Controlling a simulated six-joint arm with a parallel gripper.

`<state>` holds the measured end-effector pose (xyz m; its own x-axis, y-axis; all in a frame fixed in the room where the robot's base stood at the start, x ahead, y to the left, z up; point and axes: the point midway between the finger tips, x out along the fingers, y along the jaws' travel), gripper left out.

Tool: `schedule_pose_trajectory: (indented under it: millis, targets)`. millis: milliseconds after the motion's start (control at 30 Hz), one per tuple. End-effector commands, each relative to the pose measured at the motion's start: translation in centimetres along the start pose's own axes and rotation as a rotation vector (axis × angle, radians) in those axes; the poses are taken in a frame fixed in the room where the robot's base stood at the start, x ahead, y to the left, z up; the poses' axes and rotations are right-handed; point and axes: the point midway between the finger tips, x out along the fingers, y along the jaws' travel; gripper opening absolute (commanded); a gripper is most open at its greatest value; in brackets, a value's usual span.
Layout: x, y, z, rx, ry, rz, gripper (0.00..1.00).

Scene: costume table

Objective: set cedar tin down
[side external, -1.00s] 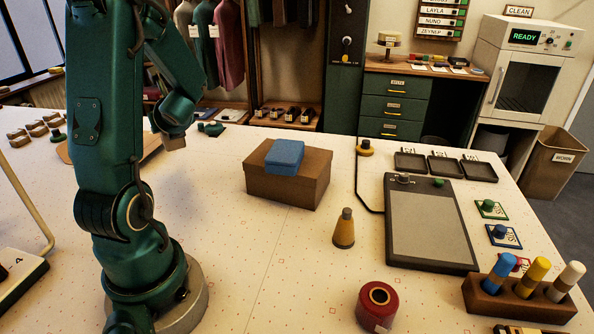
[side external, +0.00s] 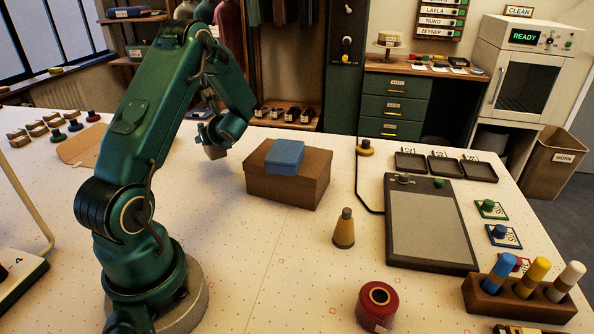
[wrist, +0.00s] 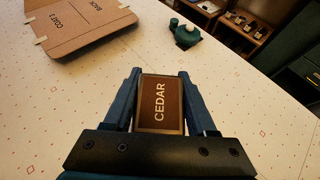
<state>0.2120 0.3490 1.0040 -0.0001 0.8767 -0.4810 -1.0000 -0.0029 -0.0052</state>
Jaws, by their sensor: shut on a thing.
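The cedar tin (wrist: 160,103) is a small brown box with a pale border and the word CEDAR on its top. In the wrist view it sits between the two fingers of my gripper (wrist: 162,95), which is shut on it. In the side view my gripper (side external: 213,145) holds the tin (side external: 215,153) over the table (side external: 190,205), left of the brown box. I cannot tell from these frames whether the tin's underside touches the table.
A brown box (side external: 290,187) with a blue folded cloth (side external: 285,157) on it stands right of my gripper. A flat cardboard pattern (wrist: 75,28) lies at the left, and a green object (wrist: 184,34) lies beyond the tin. A cone (side external: 344,230) stands farther right. Bare table surrounds the tin.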

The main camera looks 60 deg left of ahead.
Motion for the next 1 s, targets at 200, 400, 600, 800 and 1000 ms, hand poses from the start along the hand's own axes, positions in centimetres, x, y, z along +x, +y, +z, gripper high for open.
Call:
schedule_pose_trajectory:
  millis: [200,400,600,800,1000]
  targets:
    - [0.7,-0.3,-1.4,0.004,0.002,0.003,0.00]
    - [1.8,-0.3,-3.4,0.003,0.001,0.002,0.00]
    - [2.0,-0.3,-3.7,0.000,-0.001,0.000,0.00]
    - [2.1,-0.3,-3.8,0.000,0.000,0.001,0.00]
    - [2.2,-0.3,-4.0,0.000,0.000,0.001,0.87]
